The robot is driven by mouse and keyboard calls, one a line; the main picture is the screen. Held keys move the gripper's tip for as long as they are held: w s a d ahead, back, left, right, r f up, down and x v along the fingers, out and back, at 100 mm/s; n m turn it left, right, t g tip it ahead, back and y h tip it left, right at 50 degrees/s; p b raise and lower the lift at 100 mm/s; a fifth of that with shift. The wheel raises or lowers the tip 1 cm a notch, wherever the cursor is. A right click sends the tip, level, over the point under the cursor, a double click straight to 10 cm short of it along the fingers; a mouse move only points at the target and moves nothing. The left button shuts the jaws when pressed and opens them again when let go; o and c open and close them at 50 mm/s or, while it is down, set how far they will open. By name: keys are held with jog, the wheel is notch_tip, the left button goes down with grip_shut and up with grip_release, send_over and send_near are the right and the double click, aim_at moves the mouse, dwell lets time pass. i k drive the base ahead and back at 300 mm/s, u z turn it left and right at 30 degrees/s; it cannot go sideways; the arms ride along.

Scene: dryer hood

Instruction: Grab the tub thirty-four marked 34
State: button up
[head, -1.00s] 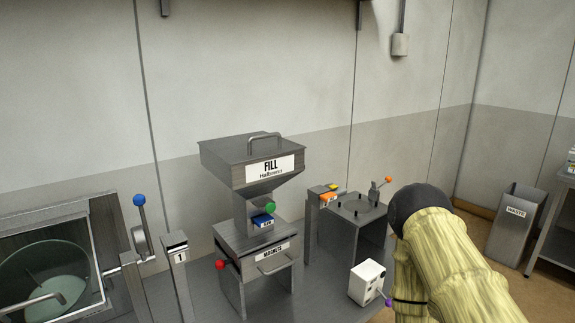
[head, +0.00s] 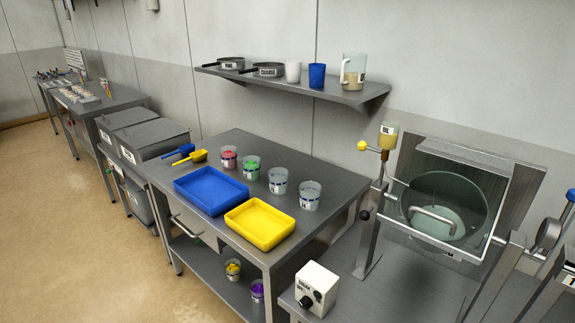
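Several clear tubs with labels stand in a row on the steel table (head: 318,160). One tub holds something red (head: 229,158), one something green (head: 251,169), and two look pale or empty: a middle tub (head: 278,182) and a right-hand tub (head: 310,197). Two more tubs stand on the lower shelf, one with yellow contents (head: 232,270) and one with purple contents (head: 257,291). The labels are too small to read, so I cannot tell which tub is marked 34. My gripper is not in view.
A blue tray (head: 212,191) and a yellow tray (head: 259,224) lie at the table's front, with two scoops (head: 192,156) behind. A wall shelf (head: 290,83) hangs above. A hooded machine (head: 450,195) and white control box (head: 316,288) stand right. Floor at left is clear.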

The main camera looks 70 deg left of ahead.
aim_at(310, 193)
jog(key=u, duration=3.4)
jog(key=k, duration=0.9)
jog(key=z, duration=0.75)
jog(key=i, duration=0.5)
